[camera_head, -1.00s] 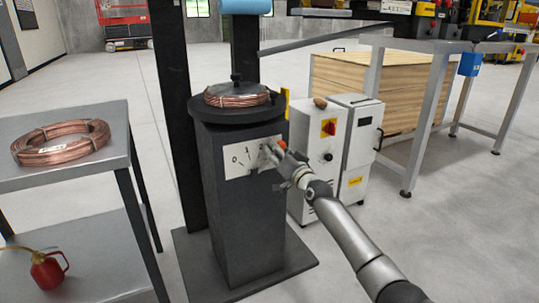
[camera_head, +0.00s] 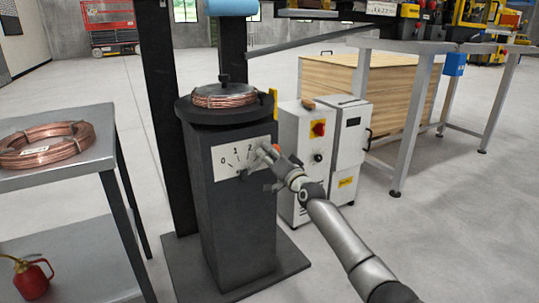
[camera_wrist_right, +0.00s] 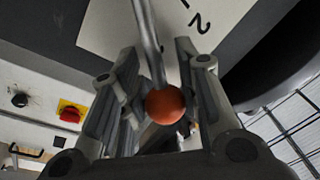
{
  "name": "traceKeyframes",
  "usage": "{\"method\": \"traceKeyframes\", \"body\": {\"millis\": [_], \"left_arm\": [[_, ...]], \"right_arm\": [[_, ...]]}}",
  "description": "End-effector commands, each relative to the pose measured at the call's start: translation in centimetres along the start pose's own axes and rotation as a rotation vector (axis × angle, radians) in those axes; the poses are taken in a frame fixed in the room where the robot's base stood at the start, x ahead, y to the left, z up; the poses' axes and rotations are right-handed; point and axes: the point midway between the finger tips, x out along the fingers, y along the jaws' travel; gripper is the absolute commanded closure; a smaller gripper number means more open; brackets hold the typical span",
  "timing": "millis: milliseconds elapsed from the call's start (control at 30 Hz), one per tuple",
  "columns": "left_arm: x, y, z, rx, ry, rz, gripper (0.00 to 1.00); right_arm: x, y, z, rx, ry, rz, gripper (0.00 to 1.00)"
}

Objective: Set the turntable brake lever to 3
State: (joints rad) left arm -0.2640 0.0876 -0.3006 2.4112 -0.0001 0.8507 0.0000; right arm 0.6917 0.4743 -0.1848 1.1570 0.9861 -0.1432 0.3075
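The turntable brake lever is a thin grey rod with an orange-red ball knob (camera_head: 276,148). It stands at the front of the dark pedestal (camera_head: 240,215), over a white dial plate (camera_head: 228,163) with 0, 1 and 2 readable. My right gripper (camera_head: 264,154) covers the right part of the plate, so the 3 is hidden. In the right wrist view the knob (camera_wrist_right: 165,106) sits between the two fingers, which are closed in close around it. The rod (camera_wrist_right: 148,40) runs beside the 2, on the side away from the 1. My left gripper is out of view.
A turntable (camera_head: 228,110) with a copper coil tops the pedestal. A white cabinet (camera_head: 302,150) with a red switch stands close on the right. A grey table (camera_head: 95,160) with another coil is on the left, a red oil can (camera_head: 32,275) on its lower shelf.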

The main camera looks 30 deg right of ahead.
Motion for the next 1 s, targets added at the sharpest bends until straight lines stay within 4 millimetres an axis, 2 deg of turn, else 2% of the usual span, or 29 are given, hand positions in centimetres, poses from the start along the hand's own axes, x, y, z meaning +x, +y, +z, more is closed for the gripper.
{"method": "traceKeyframes", "body": {"millis": [33,133,567,767,1000], "left_arm": [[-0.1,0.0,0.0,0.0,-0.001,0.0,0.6],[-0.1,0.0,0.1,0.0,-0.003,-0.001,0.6],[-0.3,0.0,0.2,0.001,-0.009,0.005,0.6],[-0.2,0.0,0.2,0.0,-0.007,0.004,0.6],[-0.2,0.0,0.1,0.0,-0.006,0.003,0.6]], "right_arm": [[0.0,0.2,0.0,0.0,0.0,0.003,0.61],[0.0,0.2,0.0,-0.001,0.0,0.003,0.48],[-0.4,0.1,0.2,-0.002,-0.002,0.001,0.48],[-2.5,0.1,0.2,-0.001,-0.001,0.001,0.48],[-6.3,0.1,0.1,-0.002,-0.001,0.001,0.48]]}}
